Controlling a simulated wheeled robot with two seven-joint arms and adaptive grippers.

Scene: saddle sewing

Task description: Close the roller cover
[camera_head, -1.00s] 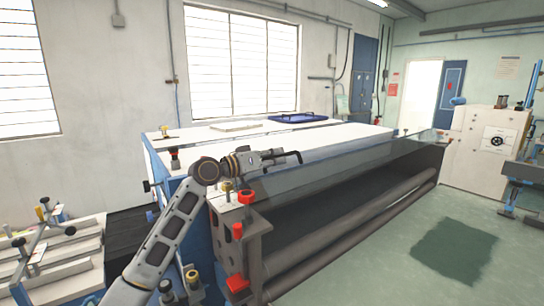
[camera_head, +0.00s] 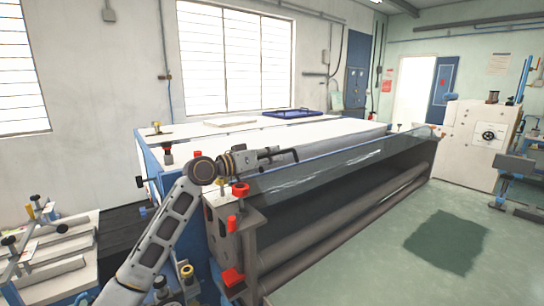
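The roller cover (camera_head: 335,168) is a long, clear, smoky panel along the front of the large machine, above the rollers. It is tilted, with a pale blue line along its upper edge and bright reflections on its face. My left gripper (camera_head: 293,155) is at the near end of the cover, by its upper edge. Its dark fingers point right. I cannot tell whether they touch the cover or how far apart they are. The long grey rollers (camera_head: 345,218) show below the cover. My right gripper is out of view.
The machine's white top (camera_head: 290,137) carries a blue tray (camera_head: 292,113) at the back. Red knobs (camera_head: 240,190) stand on the near end frame. A bench with clamps (camera_head: 50,245) is at the left.

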